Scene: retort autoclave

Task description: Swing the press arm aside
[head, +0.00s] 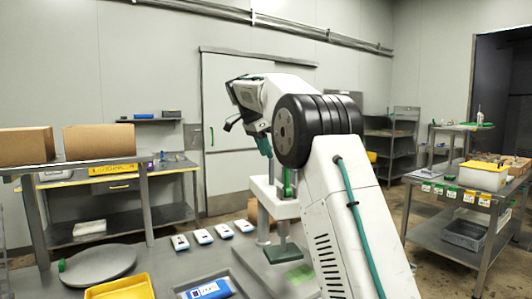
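A small press stands on the grey bench in the middle of the head view. Its white press arm (268,198) sits on posts, with a green upright handle (287,182) and a dark green plate (286,253) hanging below. My own arm hides the press's right side. My gripper (265,146) is above the press arm, pointing down, with a teal finger visible. A gap seems to remain between it and the press, but contact is hard to judge. Its fingers are too small and partly hidden to tell open from shut.
The grey bench (165,262) holds several small white devices (202,236), a round grey lid (98,264), a yellow tray (122,289) and a blue-white pack (208,290). Cardboard boxes (98,139) stand on a left shelf. A cart (455,237) with a yellow-white bin (483,175) stands right.

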